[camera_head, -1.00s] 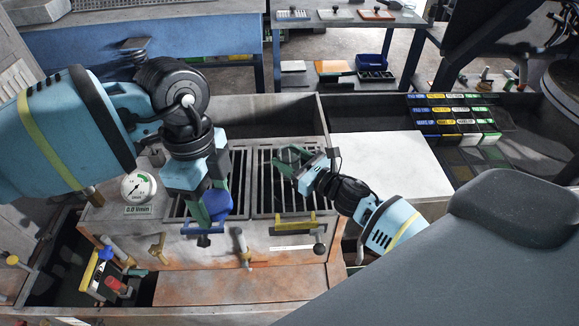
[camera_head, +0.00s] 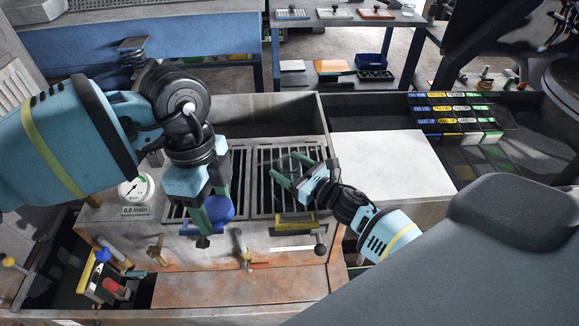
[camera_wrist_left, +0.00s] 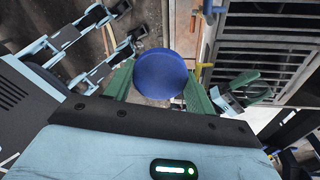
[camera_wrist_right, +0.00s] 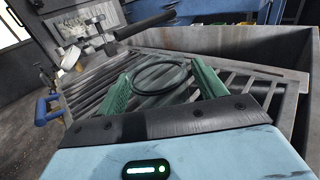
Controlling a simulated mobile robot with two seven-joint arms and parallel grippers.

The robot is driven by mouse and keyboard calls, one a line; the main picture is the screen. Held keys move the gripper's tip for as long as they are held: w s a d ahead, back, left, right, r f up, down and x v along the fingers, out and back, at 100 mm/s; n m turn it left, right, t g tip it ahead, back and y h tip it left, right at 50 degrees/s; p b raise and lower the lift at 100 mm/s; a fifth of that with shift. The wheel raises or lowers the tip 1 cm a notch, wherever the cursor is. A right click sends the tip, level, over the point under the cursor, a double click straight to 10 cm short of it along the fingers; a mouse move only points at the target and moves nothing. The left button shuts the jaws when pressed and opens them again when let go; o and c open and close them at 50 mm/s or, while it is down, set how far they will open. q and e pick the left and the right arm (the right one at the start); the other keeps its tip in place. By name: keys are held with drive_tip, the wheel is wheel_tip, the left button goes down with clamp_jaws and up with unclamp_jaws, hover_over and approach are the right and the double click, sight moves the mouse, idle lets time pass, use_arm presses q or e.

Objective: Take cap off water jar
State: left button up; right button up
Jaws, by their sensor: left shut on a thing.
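My left gripper (camera_head: 213,220) is shut on a round blue cap (camera_head: 220,208), over the front edge of the screen box. The blue cap (camera_wrist_left: 160,72) also shows in the left wrist view, between the green fingers. My right gripper (camera_head: 290,172) is over the right part of the grating, with its green fingers spread apart. In the right wrist view a thin dark ring (camera_wrist_right: 160,76) lies between these fingers, possibly the rim of a clear water jar. The jar's walls are hard to make out, and I cannot tell whether the fingers press on it. The cap is apart from this ring.
The screen box has a slatted grating (camera_head: 260,205) with a grey rim. A white panel (camera_head: 392,165) lies to its right, and colored labelled bins (camera_head: 455,118) stand beyond. A dial gauge (camera_head: 136,187) and valve handles are at the front left.

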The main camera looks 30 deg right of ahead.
use_arm(q)
drive_tip(key=shift+r, duration=0.1)
use_arm(e)
drive_tip(key=shift+r, duration=0.1)
use_arm(q)
drive_tip(key=shift+r, duration=0.3)
use_arm(e)
drive_tip(key=shift+r, duration=0.2)
use_arm(q)
wheel_tip(320, 180, down, 3)
drive_tip(key=shift+r+b, duration=0.2)
drive_tip(key=shift+b, duration=0.2)
use_arm(e)
drive_tip(key=v, duration=1)
drive_tip(key=shift+s+d+f, duration=0.15)
drive_tip(key=shift+s+f, duration=0.1)
drive_tip(key=shift+s, duration=0.1)
use_arm(q)
drive_tip(key=shift+f, duration=0.15)
use_arm(e)
drive_tip(key=shift+s+d+r, duration=0.15)
drive_tip(key=shift+s+d, duration=0.05)
drive_tip(key=shift+s, duration=0.4)
use_arm(q)
drive_tip(key=shift+s, duration=0.1)
use_arm(e)
drive_tip(key=shift+s, duration=0.1)
